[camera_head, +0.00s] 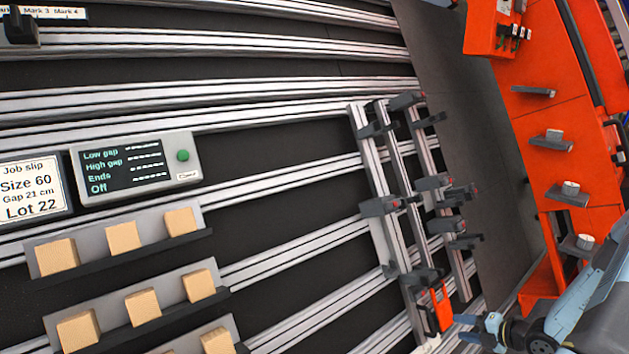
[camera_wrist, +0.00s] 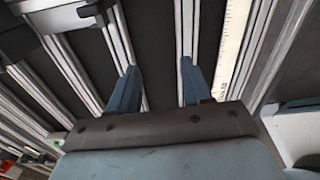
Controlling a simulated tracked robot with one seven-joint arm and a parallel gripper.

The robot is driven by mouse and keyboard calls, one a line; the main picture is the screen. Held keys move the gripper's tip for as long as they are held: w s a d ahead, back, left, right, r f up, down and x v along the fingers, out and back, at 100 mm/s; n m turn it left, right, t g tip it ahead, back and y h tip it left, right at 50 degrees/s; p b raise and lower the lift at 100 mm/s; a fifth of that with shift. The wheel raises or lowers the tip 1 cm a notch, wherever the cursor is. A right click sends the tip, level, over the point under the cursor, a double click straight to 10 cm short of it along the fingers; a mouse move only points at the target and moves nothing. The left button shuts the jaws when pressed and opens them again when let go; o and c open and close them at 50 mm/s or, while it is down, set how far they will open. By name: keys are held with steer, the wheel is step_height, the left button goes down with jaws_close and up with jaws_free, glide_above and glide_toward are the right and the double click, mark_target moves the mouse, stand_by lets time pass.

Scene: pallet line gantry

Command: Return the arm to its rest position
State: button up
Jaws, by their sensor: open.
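My gripper (camera_wrist: 158,80) shows in the wrist view with its two blue fingers spread apart and nothing between them. Silver rails and a dark panel lie beyond the fingers. In the head view my blue and grey arm (camera_head: 565,310) reaches in from the lower right corner. Its end lies close to an orange block (camera_head: 440,308) at the foot of the upright rails; I cannot tell whether they touch.
Upright rails (camera_head: 385,200) carry several dark clamps. A display box (camera_head: 135,167) with a green button and a job slip (camera_head: 30,190) sit left. Wooden blocks (camera_head: 125,237) stand on ledges below. An orange panel (camera_head: 555,120) with small shelves stands right. A ruler (camera_wrist: 232,45) lies beside the rails.

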steer(key=s+a+r+n+g, duration=0.1)
steer(key=a+r+n+g, duration=0.1)
steer(key=a+r+n, duration=0.45)
steer(key=s+a+r+n+g+h, duration=0.1)
steer(key=s+a+r+n+g, duration=0.15)
steer(key=r+n, duration=0.7)
steer(key=s+a+r+n+g, duration=0.1)
steer(key=a+r+n+g, duration=0.1)
steer(key=a+r+n, duration=0.55)
steer(key=s+a+r+n+t+h, duration=0.3)
steer(key=s+r+n+h, duration=0.4)
steer(key=s+r+n, duration=1.1)
step_height(320, 180, up, 2)
steer(key=n, duration=0.4)
